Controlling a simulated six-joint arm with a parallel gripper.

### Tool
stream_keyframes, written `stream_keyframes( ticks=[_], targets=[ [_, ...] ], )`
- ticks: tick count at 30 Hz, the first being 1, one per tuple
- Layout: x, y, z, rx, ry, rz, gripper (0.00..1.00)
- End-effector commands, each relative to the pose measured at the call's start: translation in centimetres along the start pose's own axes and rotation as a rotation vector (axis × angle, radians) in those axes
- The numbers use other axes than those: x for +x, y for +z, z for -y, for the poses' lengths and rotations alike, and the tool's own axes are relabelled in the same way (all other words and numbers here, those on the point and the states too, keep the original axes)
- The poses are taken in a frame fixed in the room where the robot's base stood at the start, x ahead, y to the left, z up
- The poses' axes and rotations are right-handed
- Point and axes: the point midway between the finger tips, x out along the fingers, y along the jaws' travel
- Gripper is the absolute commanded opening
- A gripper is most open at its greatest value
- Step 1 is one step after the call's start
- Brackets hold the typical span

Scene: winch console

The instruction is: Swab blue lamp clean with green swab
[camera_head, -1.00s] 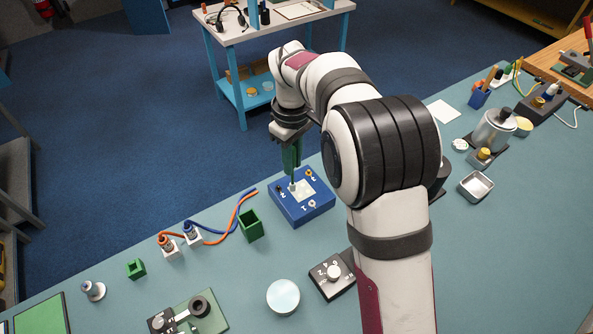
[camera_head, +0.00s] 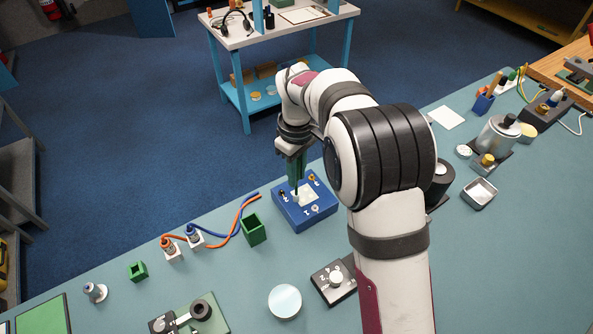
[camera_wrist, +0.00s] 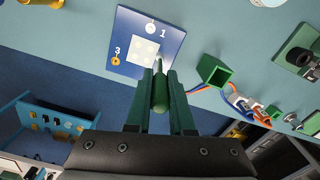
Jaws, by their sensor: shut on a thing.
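My gripper (camera_wrist: 160,100) is shut on the green swab (camera_wrist: 160,90), which points at the blue box (camera_head: 289,214). The box has a pale square pad (camera_wrist: 145,50) with several small spots, and numbered fittings around it. In the wrist view the swab's end overlaps the pad's near corner; I cannot tell whether it touches. In the head view the swab hangs down over the box from my gripper (camera_head: 297,165). I cannot tell which part is the blue lamp.
A green open holder (camera_head: 254,230) stands just left of the blue box. An orange-wired fitting (camera_head: 170,247) and a small green cup (camera_head: 137,271) are farther left. A round pale disc (camera_head: 285,301) and a knob unit (camera_head: 335,282) lie in front.

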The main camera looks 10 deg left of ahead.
Motion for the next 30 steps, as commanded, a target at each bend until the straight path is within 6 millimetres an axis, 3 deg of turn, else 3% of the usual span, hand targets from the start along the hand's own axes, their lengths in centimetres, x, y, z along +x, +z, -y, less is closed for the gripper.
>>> stream_keyframes(
  ticks=[22, 30],
  targets=[
    [1.1, 0.0, 0.0, 0.001, -0.001, 0.001, 0.00],
    [1.0, 0.5, -1.7, 0.001, 0.001, 0.000, 0.00]
  ],
)
